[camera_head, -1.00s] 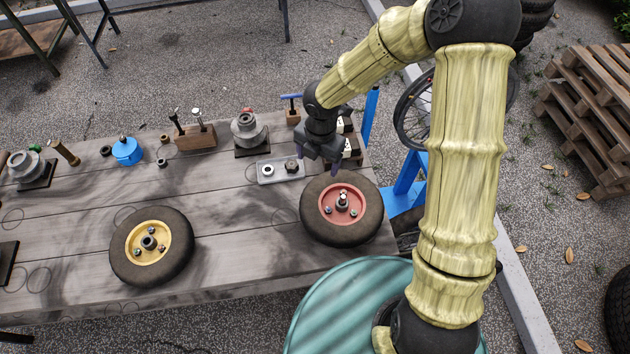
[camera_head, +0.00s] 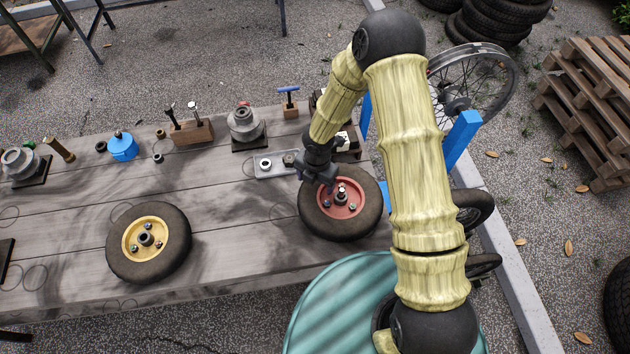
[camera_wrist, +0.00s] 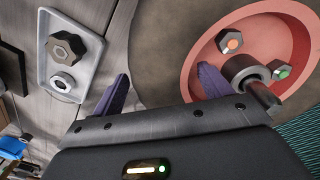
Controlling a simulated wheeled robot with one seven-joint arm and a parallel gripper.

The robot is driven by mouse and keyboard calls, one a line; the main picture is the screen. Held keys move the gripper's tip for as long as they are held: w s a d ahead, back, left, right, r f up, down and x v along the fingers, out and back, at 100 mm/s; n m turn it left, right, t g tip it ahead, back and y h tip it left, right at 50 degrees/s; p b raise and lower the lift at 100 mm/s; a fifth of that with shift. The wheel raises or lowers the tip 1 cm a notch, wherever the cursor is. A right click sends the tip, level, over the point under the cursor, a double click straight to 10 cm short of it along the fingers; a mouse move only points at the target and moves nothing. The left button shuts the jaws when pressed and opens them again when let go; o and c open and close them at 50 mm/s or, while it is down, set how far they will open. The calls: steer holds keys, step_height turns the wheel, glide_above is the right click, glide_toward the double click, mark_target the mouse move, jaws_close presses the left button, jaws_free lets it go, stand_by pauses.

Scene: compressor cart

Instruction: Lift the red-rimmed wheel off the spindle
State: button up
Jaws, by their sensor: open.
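The red-rimmed wheel (camera_head: 362,222) lies flat at the right end of the wooden bench, its black tyre around a red rim. The spindle (camera_head: 341,194) stands up through its hub, with several small fasteners on the rim around it. My gripper (camera_head: 318,181) is over the upper left part of this wheel, open and empty. In the wrist view, my gripper's purple fingertips (camera_wrist: 165,88) are apart. One is over the red rim (camera_wrist: 203,75) close beside the spindle end (camera_wrist: 245,72), and the other is outside the tyre, toward the tray. Whether either finger touches the wheel cannot be told.
A yellow-rimmed wheel (camera_head: 176,251) lies on the bench to the left. A small grey tray (camera_head: 264,173) with a nut and a ring sits beside my gripper. Pulley blocks and tools line the back edge. A teal drum top (camera_head: 325,300) stands in front.

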steer(key=shift+f, duration=0.1)
steer(key=c, duration=1.6)
steer(key=o, duration=0.9)
steer(key=shift+c, duration=0.2)
steer(key=c, duration=0.4)
steer(key=shift+r, duration=0.25)
steer(key=shift+w+r+p, duration=0.1)
steer(key=shift+r+p, duration=0.7)
steer(key=shift+p, duration=0.15)
steer(key=shift+r+p, duration=3.85)
steer(key=shift+r, duration=0.4)
